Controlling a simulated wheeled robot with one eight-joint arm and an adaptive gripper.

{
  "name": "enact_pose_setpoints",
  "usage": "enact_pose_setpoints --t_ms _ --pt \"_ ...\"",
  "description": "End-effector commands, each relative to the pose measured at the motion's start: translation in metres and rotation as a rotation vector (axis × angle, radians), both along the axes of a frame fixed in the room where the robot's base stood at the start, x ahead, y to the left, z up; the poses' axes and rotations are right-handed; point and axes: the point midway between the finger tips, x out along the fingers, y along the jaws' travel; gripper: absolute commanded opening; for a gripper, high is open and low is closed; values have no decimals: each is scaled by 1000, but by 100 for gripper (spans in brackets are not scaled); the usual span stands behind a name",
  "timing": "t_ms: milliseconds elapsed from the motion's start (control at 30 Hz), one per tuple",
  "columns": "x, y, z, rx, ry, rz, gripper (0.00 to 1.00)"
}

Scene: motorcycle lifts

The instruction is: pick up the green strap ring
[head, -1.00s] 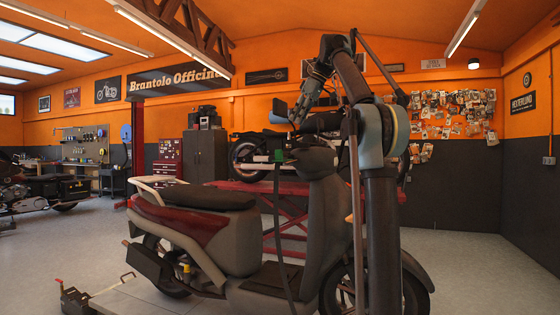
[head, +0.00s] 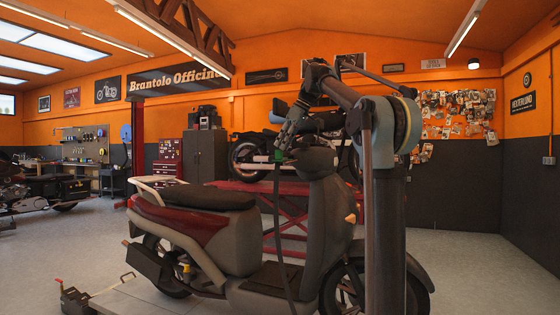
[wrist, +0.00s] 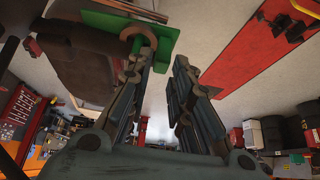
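The green strap ring (head: 278,156) shows in the head view as a small green piece at the top of a dark upright strap (head: 278,225) in front of the scooter. My gripper (head: 283,145) is right at it from above, and partly covers it. In the wrist view a flat green piece (wrist: 100,22) with a round brownish part (wrist: 146,38) lies at the tip of the left finger. My gripper (wrist: 162,60) is open there, with an empty gap between the fingers.
The grey and dark-red scooter (head: 175,232) stands close below my arm. Behind it is a red lift (head: 262,188) bearing another motorcycle (head: 246,152). The wrist view shows a red panel (wrist: 262,55) at the right.

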Motion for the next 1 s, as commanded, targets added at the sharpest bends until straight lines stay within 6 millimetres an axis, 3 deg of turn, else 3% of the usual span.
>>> enact_pose_setpoints --t_ms 200,467,567,600,1000 --pt "4 11 -20 0 -1 0 20" --pt "4 12 -22 0 -1 0 20" --pt "4 12 -22 0 -1 0 2" --pt "4 12 -22 0 -1 0 0" --pt "4 12 -18 0 -1 0 0"
